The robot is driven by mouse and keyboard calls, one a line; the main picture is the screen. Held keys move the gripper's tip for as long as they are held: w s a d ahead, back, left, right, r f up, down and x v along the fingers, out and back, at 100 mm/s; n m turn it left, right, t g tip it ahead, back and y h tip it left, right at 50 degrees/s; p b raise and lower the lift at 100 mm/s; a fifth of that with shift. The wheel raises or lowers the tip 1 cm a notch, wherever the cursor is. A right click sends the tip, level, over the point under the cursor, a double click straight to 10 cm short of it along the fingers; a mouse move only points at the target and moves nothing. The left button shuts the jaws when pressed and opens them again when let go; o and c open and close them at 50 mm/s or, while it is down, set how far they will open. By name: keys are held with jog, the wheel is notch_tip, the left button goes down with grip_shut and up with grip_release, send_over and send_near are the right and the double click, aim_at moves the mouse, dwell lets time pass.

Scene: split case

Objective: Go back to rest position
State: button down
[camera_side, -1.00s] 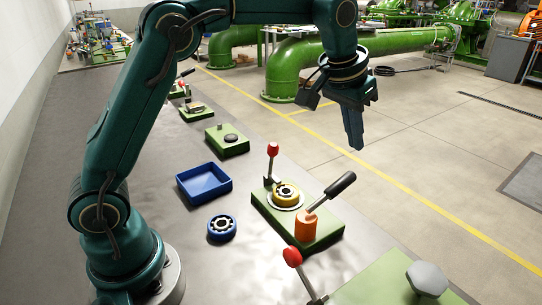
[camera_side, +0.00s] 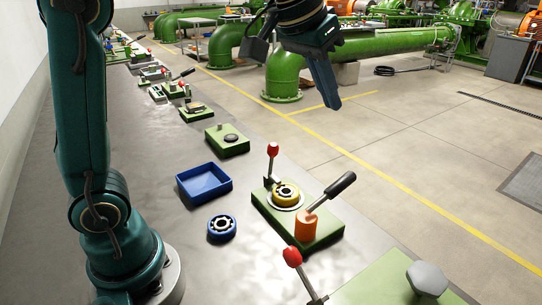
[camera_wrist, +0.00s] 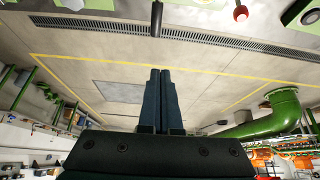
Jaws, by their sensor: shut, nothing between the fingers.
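My gripper (camera_side: 331,106) is raised high above the bench and is shut with nothing in it. In the wrist view its two fingers (camera_wrist: 160,75) lie side by side, pointing out over the floor. Below it in the side view stands a green fixture (camera_side: 325,236) with a yellow ring part (camera_side: 286,193), a red-knobbed lever (camera_side: 272,150), an orange block (camera_side: 306,226) and a black handle (camera_side: 340,185). A blue ring part (camera_side: 222,227) lies on the bench to the left of the fixture. The blue tray (camera_side: 204,184) beside it looks empty.
The grey bench (camera_side: 150,150) carries several more green fixtures, one with a dark disc (camera_side: 229,139). A green plate with a hexagonal knob (camera_side: 427,278) and another red-knobbed lever (camera_side: 293,257) are in front. Green pipes (camera_side: 370,65) stand beyond on the floor.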

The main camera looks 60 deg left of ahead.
jog(key=s+f, duration=0.5)
jog(key=s, duration=0.4)
jog(key=s+a+f, duration=0.1)
jog(key=s+f, duration=0.4)
jog(key=s, duration=0.3)
jog(key=shift+s+f, duration=0.35)
jog(key=shift+f, duration=0.05)
dwell(0.9)
jog(key=w+r, duration=1)
jog(key=w, duration=0.3)
jog(key=g, duration=0.1)
send_over(349, 174)
jog(key=f, duration=0.6)
jog(key=shift+s+a+f, duration=0.1)
jog(key=shift+s+f, duration=0.05)
jog(key=shift+s, duration=0.05)
jog(key=shift+w+f, duration=0.2)
jog(key=shift+f, duration=2.9)
